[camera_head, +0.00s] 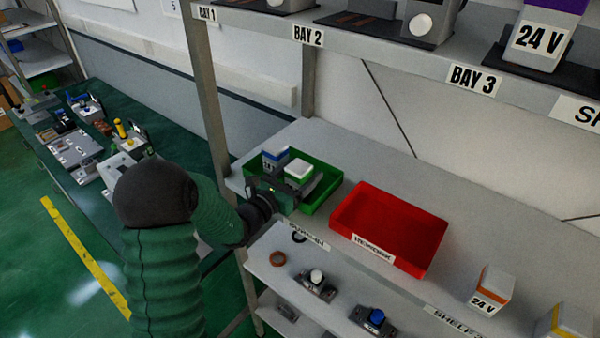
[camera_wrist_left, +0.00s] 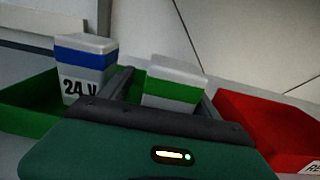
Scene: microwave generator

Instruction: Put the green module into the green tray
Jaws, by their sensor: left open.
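The green module, a white block with a green band (camera_head: 299,171), is in the green tray (camera_head: 327,192) on the shelf. In the left wrist view the green-banded module (camera_wrist_left: 173,84) sits between the fingers of my left gripper (camera_wrist_left: 165,90). My left gripper (camera_head: 296,187) is over the tray with its fingers apart, one on each side of the module. Whether the module rests on the tray floor is hidden by the gripper. My right gripper is not in view.
A blue-banded 24 V module (camera_head: 275,160) stands in the green tray, left of the green one. A red tray (camera_head: 418,222) is close to the right. An orange-banded module (camera_head: 490,289) stands farther right. Lower shelf holds small devices (camera_head: 315,285); an upper shelf runs above.

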